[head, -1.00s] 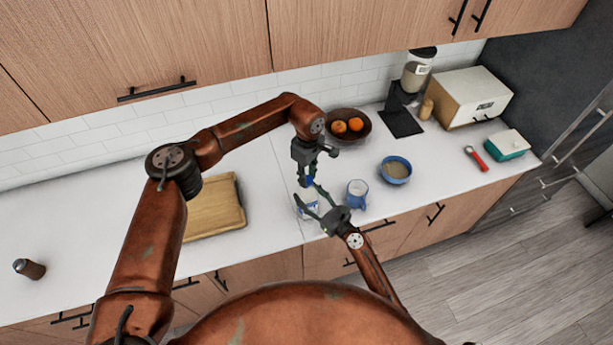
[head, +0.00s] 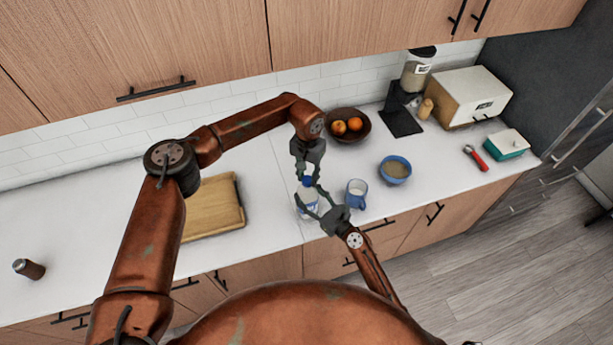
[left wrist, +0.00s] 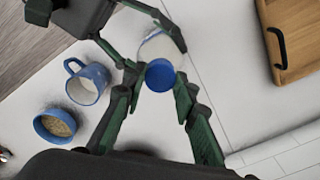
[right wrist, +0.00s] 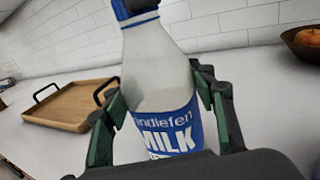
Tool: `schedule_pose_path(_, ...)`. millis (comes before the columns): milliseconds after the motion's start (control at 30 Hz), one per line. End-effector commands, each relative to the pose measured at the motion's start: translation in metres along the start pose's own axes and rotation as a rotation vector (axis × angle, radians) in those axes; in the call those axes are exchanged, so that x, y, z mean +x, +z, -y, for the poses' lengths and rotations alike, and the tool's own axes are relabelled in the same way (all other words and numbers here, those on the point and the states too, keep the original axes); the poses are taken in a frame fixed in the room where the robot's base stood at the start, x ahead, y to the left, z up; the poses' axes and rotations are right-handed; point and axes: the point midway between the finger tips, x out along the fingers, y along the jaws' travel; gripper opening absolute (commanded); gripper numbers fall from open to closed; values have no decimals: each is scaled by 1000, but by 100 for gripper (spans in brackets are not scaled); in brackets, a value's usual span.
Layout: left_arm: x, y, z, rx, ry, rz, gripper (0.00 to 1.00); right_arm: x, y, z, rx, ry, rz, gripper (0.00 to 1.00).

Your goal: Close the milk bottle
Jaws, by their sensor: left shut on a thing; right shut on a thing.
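The milk bottle (right wrist: 160,80) stands upright, a clear-white bottle with a blue MILK label; it also shows in the head view (head: 306,202). My right gripper (head: 307,200) is shut around its body from the front right. The blue cap (left wrist: 160,75) is at the top of the bottle, seen from above in the left wrist view. My left gripper (left wrist: 160,85) is shut on the cap from above. In the right wrist view the cap (right wrist: 136,8) is at the bottle's neck, cut off by the top edge. I cannot tell how tightly it is seated.
A blue mug (head: 356,193) stands close right of the bottle, with a blue bowl (head: 396,169) beyond. A wooden tray (head: 213,207) lies to the left, a fruit bowl (head: 347,124) behind. The counter's front edge is close to the bottle.

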Motion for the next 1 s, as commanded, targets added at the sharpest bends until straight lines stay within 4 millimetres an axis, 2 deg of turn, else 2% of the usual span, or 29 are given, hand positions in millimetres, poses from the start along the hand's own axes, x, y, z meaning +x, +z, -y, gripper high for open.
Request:
schedule_pose_path(67,-1,0,0,-2,-1,0,18,0,-1,0,1,-1,-2,0)
schedule_pose_path(100,-1,0,1,-2,-1,0,27,0,-1,0,1,-1,-2,0)
schedule_pose_path(367,0,0,1,-3,-1,0,44,0,-1,0,0,-1,-2,0)
schedule_pose_path(667,-2,0,0,-3,-1,0,44,-1,-1,0,0,-1,-2,0)
schedule_pose_path(1000,-40,0,1,-4,-2,0,44,0,-1,0,0,-1,-2,0)
